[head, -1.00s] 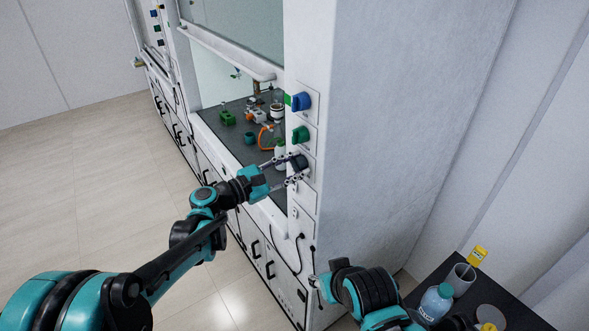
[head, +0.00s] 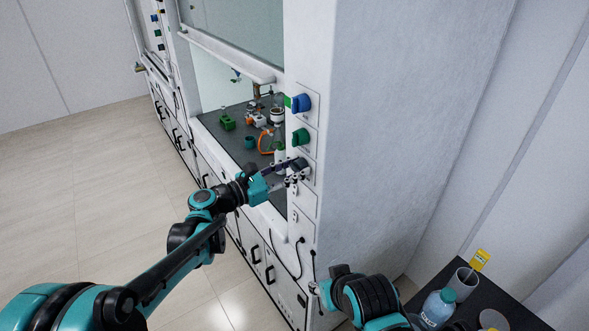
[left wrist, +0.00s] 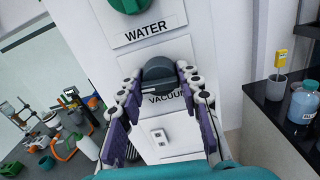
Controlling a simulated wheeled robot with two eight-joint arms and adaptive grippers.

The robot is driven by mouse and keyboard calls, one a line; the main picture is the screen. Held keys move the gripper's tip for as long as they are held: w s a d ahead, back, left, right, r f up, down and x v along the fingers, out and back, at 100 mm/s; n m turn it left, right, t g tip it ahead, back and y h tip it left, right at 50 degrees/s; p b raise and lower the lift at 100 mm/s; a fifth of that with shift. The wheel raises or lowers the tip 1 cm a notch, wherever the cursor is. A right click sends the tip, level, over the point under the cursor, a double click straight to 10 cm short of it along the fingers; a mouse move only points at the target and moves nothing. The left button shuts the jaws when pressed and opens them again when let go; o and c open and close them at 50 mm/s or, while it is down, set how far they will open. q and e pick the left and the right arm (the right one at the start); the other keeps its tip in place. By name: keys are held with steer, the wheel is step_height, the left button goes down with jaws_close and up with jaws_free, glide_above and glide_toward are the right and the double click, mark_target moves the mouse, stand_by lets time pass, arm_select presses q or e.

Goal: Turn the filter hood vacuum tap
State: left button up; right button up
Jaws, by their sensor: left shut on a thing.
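The vacuum tap (head: 303,167) is a dark grey knob on the white post of the near fumehood, the lowest of three knobs. In the left wrist view the knob (left wrist: 168,74) sits above a partly covered VACUUM label (left wrist: 166,99). My left gripper (head: 296,172) is at the knob. In the left wrist view its two fingers (left wrist: 160,83) lie on either side of the knob and are shut on it. My right gripper (head: 319,287) is low beside the hood's corner, partly hidden by its own wrist; its jaw state is unclear.
A green water knob (head: 300,137) and a blue knob (head: 302,103) sit above the tap. The open hood worktop (head: 222,138) holds glassware and an orange hose.

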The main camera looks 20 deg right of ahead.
arm_select(q)
steer(key=shift+f, duration=0.1)
steer(key=o, duration=1.2)
steer(key=shift+c, duration=0.2)
steer(key=shift+a, duration=0.1)
steer(key=v, duration=1.2)
